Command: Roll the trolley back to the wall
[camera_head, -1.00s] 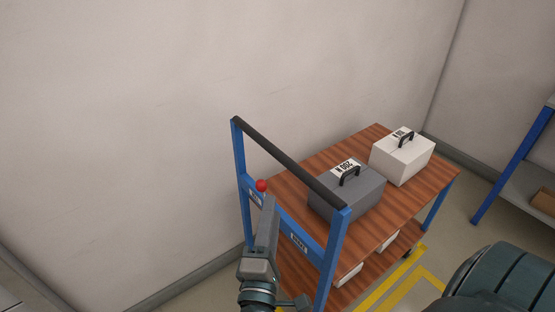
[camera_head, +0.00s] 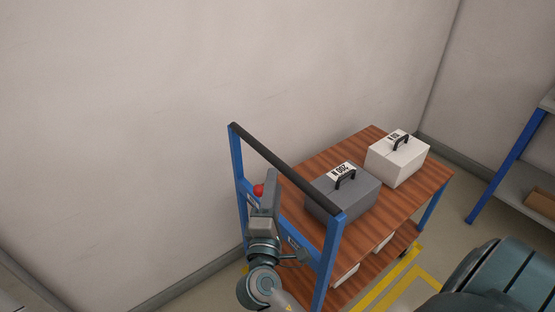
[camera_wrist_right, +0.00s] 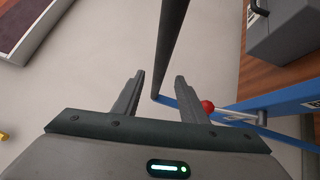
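The trolley has blue posts, a black push bar (camera_head: 285,165) and a wooden top deck (camera_head: 405,205). It stands close to the pale wall (camera_head: 120,120), with its far end near the room corner. My right gripper (camera_head: 269,183) is at the push-bar end, just below the bar in the head view. In the right wrist view (camera_wrist_right: 160,97) its two fingers are apart, and the bar (camera_wrist_right: 170,45) shows between and beyond the fingertips; I see no grip on it. A red knob (camera_head: 258,190) is beside the gripper, and right of the right finger in the wrist view. My left gripper is not seen.
A grey case (camera_head: 340,195) and a white case (camera_head: 398,160) stand on the top deck; white boxes sit on the lower deck. Yellow floor lines (camera_head: 400,285) lie right of the trolley. A blue-posted shelf (camera_head: 512,165) stands at the right edge.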

